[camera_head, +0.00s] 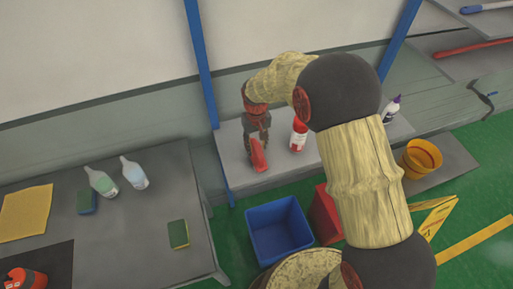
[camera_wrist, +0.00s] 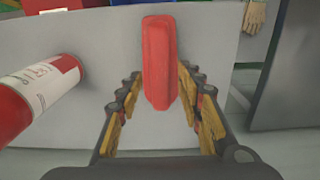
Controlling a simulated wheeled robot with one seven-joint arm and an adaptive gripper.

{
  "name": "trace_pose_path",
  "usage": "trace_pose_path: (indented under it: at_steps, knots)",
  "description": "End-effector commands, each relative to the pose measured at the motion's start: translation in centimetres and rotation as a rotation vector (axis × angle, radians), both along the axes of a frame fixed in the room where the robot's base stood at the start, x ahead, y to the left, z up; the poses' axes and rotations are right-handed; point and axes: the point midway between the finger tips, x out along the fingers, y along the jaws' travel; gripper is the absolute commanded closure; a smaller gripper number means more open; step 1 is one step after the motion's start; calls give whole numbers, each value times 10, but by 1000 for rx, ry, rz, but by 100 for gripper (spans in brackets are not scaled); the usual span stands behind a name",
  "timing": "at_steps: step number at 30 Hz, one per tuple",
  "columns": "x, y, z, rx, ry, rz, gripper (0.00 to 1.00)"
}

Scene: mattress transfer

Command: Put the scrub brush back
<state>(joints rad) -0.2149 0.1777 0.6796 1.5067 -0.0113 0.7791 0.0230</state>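The scrub brush (camera_wrist: 160,62) is a long red block, seen between the fingertips in the wrist view. In the head view the red brush (camera_head: 259,156) is just below my gripper (camera_head: 258,137), over the grey bench against the wall. The bristles are not visible. I cannot tell whether the brush touches the bench.
A red-and-white bottle (camera_head: 298,135) stands just right of the gripper, also in the wrist view (camera_wrist: 35,95). A white bottle (camera_head: 391,110) is farther right. A blue bin (camera_head: 279,228) stands on the floor. The left table (camera_head: 150,235) holds sponges and bottles.

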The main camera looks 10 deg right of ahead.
Motion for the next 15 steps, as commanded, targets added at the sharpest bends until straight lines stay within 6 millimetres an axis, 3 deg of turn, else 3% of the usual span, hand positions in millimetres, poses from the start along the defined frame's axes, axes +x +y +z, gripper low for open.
trace_pose_path:
  at_steps: [6,15]
  knots:
    - [1,1,49,1,-6,0,63]
    - [0,1,92,1,-3,0,63]
